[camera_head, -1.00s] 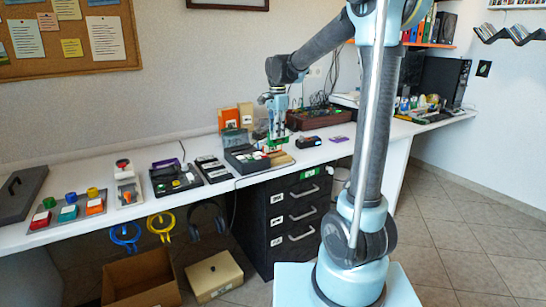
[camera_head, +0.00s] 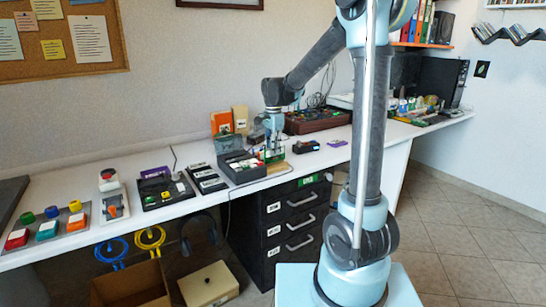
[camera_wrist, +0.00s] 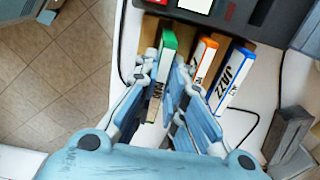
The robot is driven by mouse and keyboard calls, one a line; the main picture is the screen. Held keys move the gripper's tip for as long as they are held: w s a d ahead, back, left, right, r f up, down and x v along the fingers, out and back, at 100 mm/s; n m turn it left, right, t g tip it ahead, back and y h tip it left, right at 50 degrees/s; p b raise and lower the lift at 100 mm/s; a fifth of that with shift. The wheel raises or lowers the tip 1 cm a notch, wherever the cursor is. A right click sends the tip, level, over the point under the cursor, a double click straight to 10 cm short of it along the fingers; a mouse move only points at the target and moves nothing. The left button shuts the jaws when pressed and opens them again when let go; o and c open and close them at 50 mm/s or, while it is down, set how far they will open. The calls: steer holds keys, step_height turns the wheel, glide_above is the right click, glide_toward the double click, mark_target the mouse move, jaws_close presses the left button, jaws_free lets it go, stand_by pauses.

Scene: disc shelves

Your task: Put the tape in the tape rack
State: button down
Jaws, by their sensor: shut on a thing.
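My gripper (camera_wrist: 159,78) is shut on a green-edged tape (camera_wrist: 168,42) with a white side, standing on edge between the two fingers. It also shows in the head view (camera_head: 272,143), above the desk beside the dark case. To the tape's right in the wrist view stand an orange tape (camera_wrist: 208,48) and a blue tape (camera_wrist: 236,72) marked JAZZ. Light wood of what looks like the tape rack (camera_wrist: 149,32) shows around them; the rack also shows in the head view (camera_head: 277,168). I cannot tell whether the green tape touches the rack.
A dark case (camera_head: 238,172) with small items adjoins the rack on its left. A black device (camera_head: 306,147) and a purple item (camera_head: 337,143) lie to the right. A black cable runs around the rack. Dark drawers (camera_head: 290,225) stand beneath the desk.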

mark_target(273, 162)
steer(key=shift+f, duration=1.45)
steer(key=c, duration=1.7)
jaws_free()
